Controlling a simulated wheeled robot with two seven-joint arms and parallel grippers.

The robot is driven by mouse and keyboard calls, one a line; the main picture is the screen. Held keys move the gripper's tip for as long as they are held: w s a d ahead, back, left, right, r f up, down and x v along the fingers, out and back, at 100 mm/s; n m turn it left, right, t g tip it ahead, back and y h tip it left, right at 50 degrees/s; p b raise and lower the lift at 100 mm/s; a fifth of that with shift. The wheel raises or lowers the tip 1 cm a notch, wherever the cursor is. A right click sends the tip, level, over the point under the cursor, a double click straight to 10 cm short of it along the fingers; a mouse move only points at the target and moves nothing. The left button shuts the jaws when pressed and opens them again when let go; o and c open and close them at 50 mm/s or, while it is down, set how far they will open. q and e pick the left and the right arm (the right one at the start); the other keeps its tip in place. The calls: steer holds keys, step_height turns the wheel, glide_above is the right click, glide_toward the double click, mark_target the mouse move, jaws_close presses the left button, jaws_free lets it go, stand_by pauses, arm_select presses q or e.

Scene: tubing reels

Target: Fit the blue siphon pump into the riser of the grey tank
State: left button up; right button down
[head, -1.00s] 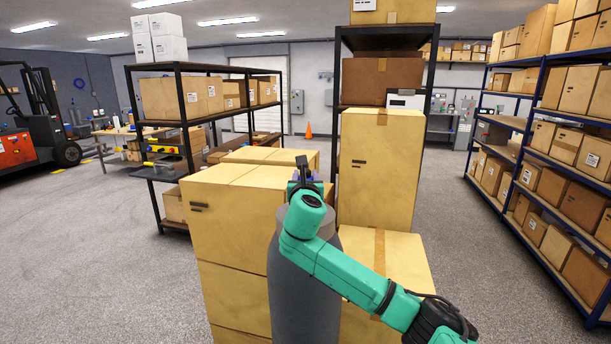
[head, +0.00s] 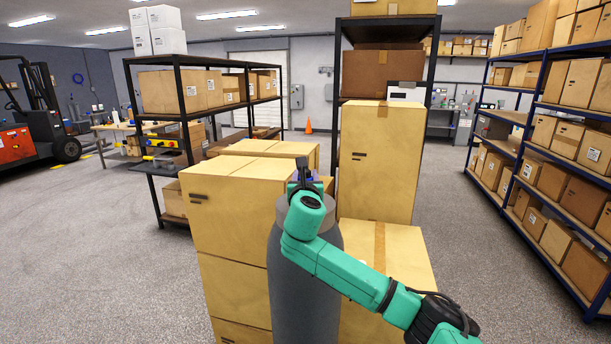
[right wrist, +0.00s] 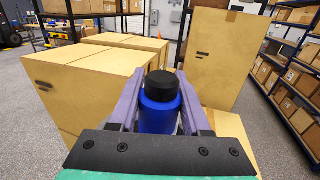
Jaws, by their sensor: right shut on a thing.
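The grey tank (head: 300,290) stands upright in front of me in the head view, among large cardboard boxes. My right arm covers part of its top, and I cannot make out the riser. In the right wrist view the blue siphon pump (right wrist: 158,115), with a black cap, sits between the purple fingers of my right gripper (right wrist: 160,92), which is shut on it. In the head view my right gripper is above the tank's top, mostly hidden behind my own wrist. I cannot tell whether the pump touches the tank. My left gripper is not in view.
Stacked cardboard boxes (head: 225,225) stand close on the left of the tank, and a tall box (head: 380,165) stands behind it to the right. A lower box (head: 395,270) is close on the right. Shelves stand further back. Open floor (head: 90,260) lies to the left.

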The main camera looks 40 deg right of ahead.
steer(key=shift+c, duration=1.4)
jaws_free()
steer(key=shift+s, duration=0.1)
steer(key=shift+s+a+f, duration=0.1)
steer(key=shift+s+a, duration=0.15)
steer(key=shift+a, duration=0.05)
steer(key=b+v, duration=0.4)
steer(key=v, duration=0.9)
steer(key=shift+s+a, duration=0.2)
steer(key=shift+s, duration=0.1)
